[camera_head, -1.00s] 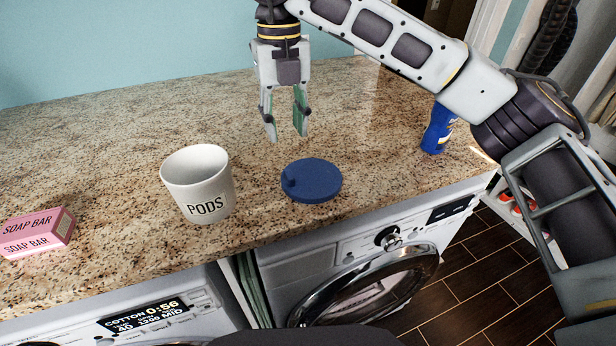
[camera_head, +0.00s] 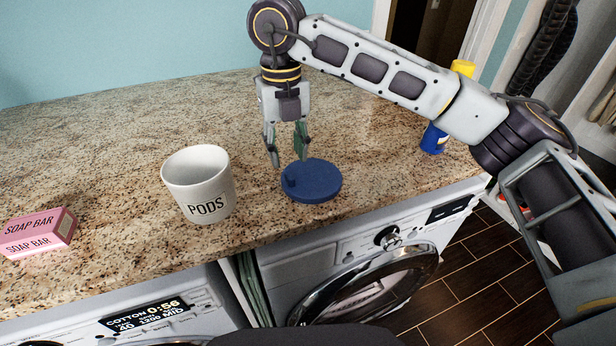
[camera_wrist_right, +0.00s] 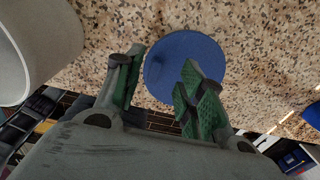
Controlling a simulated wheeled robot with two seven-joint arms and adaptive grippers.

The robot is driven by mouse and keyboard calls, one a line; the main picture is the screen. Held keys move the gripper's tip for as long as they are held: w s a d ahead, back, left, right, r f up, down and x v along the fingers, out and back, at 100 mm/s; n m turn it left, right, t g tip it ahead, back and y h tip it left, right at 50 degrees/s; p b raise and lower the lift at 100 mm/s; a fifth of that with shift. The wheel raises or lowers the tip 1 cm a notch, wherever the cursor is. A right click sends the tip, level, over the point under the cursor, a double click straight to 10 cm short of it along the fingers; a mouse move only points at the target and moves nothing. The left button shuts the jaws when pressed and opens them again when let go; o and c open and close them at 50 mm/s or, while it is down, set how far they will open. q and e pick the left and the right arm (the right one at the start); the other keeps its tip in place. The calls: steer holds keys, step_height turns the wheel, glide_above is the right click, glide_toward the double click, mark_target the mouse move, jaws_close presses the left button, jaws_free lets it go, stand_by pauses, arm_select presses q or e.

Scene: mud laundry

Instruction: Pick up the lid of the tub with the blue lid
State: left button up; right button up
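The blue lid (camera_head: 316,181) lies flat on the granite counter, off its tub, with a small knob or tab at its left edge. The white tub (camera_head: 198,184), marked PODS, stands open and upright to the left of the lid. My right gripper (camera_head: 289,160) points down with its fingers apart and empty, just above and behind the lid's left side. In the right wrist view the lid (camera_wrist_right: 185,68) shows beyond and between the open green-padded fingers (camera_wrist_right: 160,78), partly hidden by one finger. The tub's rim (camera_wrist_right: 14,62) shows at the left there. My left gripper is not in view.
A pink soap bar box (camera_head: 40,232) lies at the counter's left. A blue bottle with a yellow cap (camera_head: 433,138) stands at the right behind my right arm. The counter's front edge is close to the lid, above a washing machine (camera_head: 365,270). The back of the counter is clear.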

mark_target(288, 171)
steer(key=f, duration=0.3)
steer(key=shift+s+f+p, duration=0.15)
steer(key=shift+s+p, duration=0.15)
steer(key=shift+p, duration=0.05)
steer(key=shift+f, duration=0.75)
jaws_close()
